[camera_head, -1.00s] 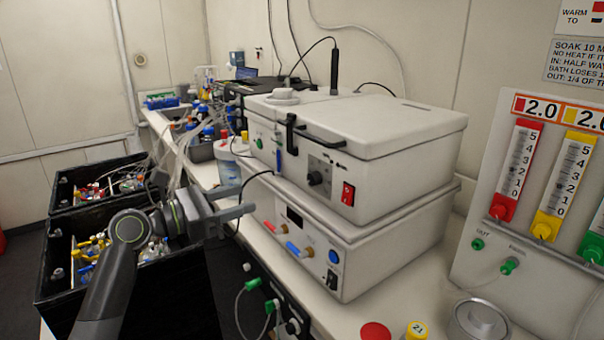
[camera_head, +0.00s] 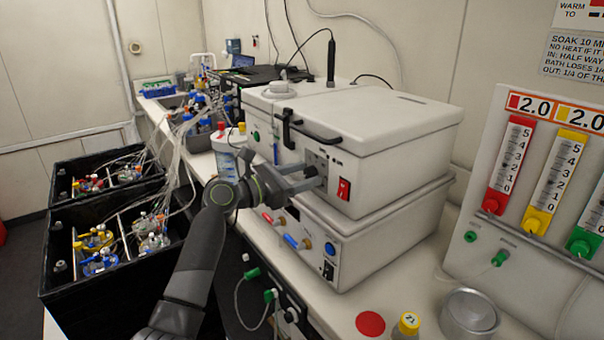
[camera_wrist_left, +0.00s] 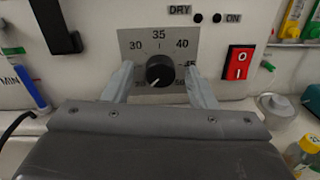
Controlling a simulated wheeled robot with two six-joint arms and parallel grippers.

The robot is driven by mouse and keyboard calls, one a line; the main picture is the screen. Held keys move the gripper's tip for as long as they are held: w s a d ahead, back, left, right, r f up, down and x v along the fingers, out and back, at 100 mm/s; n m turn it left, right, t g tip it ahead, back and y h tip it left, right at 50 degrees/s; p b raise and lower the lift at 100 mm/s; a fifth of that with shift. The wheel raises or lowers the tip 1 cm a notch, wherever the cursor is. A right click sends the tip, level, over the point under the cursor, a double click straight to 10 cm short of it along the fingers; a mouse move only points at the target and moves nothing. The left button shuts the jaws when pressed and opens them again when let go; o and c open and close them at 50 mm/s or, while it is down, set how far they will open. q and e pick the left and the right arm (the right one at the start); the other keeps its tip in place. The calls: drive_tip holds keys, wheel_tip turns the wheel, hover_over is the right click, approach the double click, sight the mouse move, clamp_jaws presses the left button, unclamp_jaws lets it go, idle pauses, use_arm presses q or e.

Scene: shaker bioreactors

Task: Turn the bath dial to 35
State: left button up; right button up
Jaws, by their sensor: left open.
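The bath (camera_head: 390,125) is a white lidded box on top of another white unit in the head view. Its black dial (camera_wrist_left: 160,71) shows in the left wrist view on a grey plate marked 30, 35, 40 and 45, with 35 at the top. A light mark on the dial points to the lower left, near a partly hidden number. My left gripper (camera_head: 313,178) is open at the bath's front; its fingers stand on either side of the dial. I cannot tell whether they touch it. In the head view the gripper mostly hides the dial.
A red rocker switch (camera_wrist_left: 238,64) sits right of the dial, and a black latch (camera_head: 288,128) to its left. The lower unit (camera_head: 345,250) has coloured fittings. Black crates (camera_head: 75,285) with tubed bottles stand at left. A metal cup (camera_head: 468,315) stands at front right.

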use_arm(q)
drive_tip(key=shift+d, duration=0.1)
drive_tip(key=shift+c, duration=0.3)
drive_tip(key=c, duration=0.9)
drive_tip(key=shift+m, duration=0.3)
